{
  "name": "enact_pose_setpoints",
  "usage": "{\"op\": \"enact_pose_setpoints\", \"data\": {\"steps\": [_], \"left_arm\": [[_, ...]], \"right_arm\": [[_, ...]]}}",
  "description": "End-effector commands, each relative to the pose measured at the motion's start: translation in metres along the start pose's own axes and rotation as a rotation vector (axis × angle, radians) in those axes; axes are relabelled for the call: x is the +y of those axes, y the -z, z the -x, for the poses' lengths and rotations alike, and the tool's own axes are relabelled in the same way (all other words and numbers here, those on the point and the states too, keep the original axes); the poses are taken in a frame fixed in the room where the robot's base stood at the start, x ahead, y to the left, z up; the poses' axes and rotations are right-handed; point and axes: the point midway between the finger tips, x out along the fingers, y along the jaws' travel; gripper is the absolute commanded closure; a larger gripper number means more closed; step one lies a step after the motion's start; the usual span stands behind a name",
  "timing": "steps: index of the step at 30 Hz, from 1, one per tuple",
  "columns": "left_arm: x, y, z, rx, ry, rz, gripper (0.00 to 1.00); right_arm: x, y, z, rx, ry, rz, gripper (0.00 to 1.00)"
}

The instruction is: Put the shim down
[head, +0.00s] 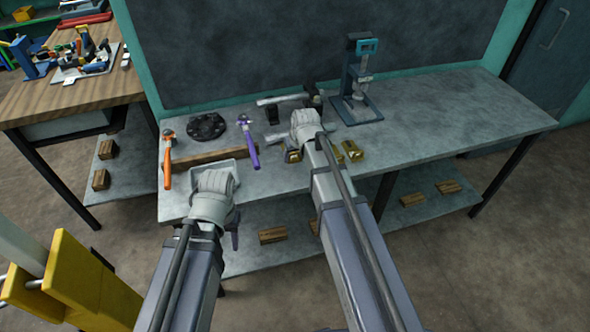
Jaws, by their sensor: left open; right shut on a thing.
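My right gripper (303,132) hangs over the middle of the grey bench (440,115), seen from behind and above. It is shut on the shim, but its wrist and arm hide the shim and most of the fingers. Small brass-coloured pieces (352,151) show on the bench just right of it, and another brass piece (293,156) shows beside its left edge.
An orange-handled tool (167,168), a purple-handled hammer (249,146), a dark round disc (206,126) and a wooden bar (190,158) lie at the left. A blue press-like stand (359,90) stands at the back. The bench's right side is clear. Wooden blocks (273,235) lie on the lower shelf.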

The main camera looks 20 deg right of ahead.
Motion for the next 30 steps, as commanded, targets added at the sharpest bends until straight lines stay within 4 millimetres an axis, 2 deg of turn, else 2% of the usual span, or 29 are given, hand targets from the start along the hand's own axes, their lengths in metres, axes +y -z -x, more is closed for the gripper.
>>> {"op": "enact_pose_setpoints", "data": {"steps": [5, 15, 27, 28, 30], "left_arm": [[0.000, 0.000, -0.003, 0.000, 0.000, 0.000, 0.50], [0.004, 0.002, -0.039, 0.000, 0.000, 0.000, 0.50], [0.004, 0.002, -0.040, 0.000, 0.000, 0.000, 0.50], [0.004, 0.002, -0.040, 0.000, 0.000, 0.000, 0.50], [0.004, 0.002, -0.039, 0.000, 0.000, 0.000, 0.50]], "right_arm": [[0.000, -0.001, -0.003, 0.000, 0.000, 0.000, 0.80], [0.000, -0.015, -0.036, 0.000, 0.000, 0.000, 0.80], [0.000, -0.015, -0.037, 0.000, 0.000, 0.000, 0.80], [0.000, -0.015, -0.037, 0.000, 0.000, 0.000, 0.38], [0.000, -0.015, -0.036, 0.000, 0.000, 0.000, 0.31]]}}
